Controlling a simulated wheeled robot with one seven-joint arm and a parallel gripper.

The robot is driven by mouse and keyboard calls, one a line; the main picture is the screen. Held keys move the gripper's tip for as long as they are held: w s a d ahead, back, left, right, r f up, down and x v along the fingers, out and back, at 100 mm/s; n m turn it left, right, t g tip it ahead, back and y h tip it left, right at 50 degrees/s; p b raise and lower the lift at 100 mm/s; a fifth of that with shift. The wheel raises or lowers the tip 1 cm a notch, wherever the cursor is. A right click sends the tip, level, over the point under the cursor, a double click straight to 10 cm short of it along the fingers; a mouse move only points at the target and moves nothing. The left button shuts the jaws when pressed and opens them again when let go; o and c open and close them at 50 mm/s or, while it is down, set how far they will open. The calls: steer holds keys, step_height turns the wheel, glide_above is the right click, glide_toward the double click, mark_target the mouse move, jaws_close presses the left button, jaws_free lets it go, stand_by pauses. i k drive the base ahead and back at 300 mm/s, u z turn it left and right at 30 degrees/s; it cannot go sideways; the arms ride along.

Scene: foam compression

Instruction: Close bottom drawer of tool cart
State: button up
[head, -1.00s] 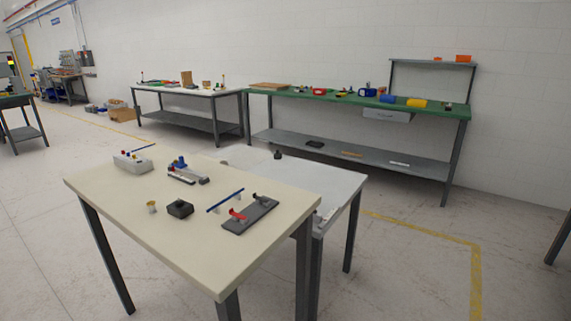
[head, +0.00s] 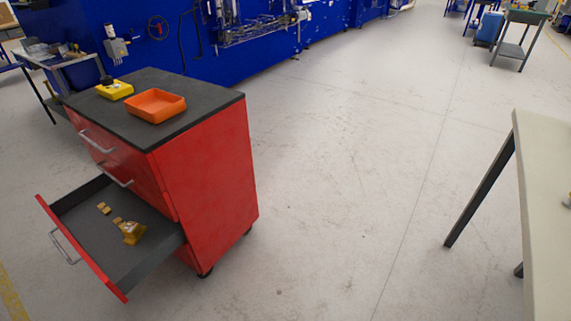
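The red tool cart (head: 210,175) stands at the left in the head view, with a dark top. Its bottom drawer (head: 75,252) is pulled far out toward the lower left, with a grey handle (head: 64,247) on its red front. Several small yellow-brown pieces (head: 131,231) lie inside this drawer. The two drawers above it, with handles (head: 97,141) and (head: 115,176), look shut. My gripper and arm are not in view.
An orange tray (head: 156,105) and a yellow item (head: 115,90) sit on the cart top. A pale table (head: 545,200) stands at the right. The floor (head: 350,170) between cart and table is clear.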

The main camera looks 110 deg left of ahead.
mark_target(98, 241)
steer(key=u, duration=2.9)
steer(key=i, duration=0.1)
steer(key=u, duration=2.3)
steer(key=i, duration=0.95)
steer(key=z, duration=0.5)
